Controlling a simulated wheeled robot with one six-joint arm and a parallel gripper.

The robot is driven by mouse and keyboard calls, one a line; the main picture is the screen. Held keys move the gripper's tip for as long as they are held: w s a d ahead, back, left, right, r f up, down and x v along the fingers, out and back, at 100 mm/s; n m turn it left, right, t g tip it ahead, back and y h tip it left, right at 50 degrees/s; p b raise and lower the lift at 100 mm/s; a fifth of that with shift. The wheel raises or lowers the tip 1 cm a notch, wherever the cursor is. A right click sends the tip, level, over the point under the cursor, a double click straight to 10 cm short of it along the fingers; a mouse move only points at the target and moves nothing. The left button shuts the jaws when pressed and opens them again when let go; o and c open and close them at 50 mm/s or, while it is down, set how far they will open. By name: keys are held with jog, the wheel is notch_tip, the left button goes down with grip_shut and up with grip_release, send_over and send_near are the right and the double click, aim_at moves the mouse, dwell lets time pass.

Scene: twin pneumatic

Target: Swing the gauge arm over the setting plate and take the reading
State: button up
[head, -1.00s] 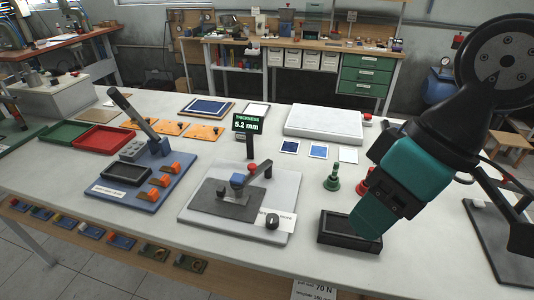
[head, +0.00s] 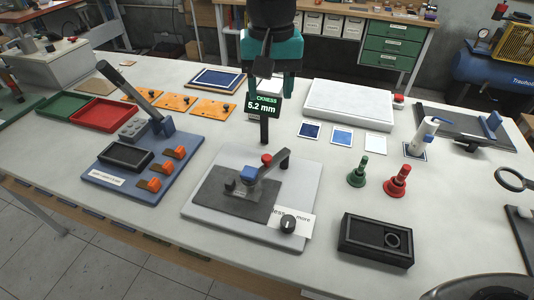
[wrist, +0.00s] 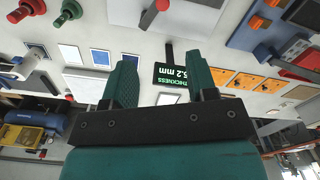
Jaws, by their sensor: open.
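The thickness gauge stands on a pale base (head: 200,207) in the head view. Its grey gauge arm (head: 279,160) has a red knob (head: 267,158) and a blue piece (head: 250,174) at its end, which lies over the upper part of the dark grey setting plate (head: 255,210). I cannot tell whether it touches. The display (head: 265,107) on a post reads 5.2 mm. My gripper (head: 269,80) is open and empty, above and behind the gauge near the display. In the wrist view my gripper (wrist: 162,80) has its fingers apart, with the display (wrist: 180,76) beyond them.
A blue fixture (head: 110,178) with a raised lever stands left. Green (head: 357,172) and red (head: 397,182) handled pieces and a black tray (head: 350,240) stand right. A white slab (head: 350,105) lies behind.

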jog(key=p, duration=0.4)
send_near(267, 157)
notch_tip(267, 157, down, 9)
jog(key=shift+f, duration=0.1)
grip_shut()
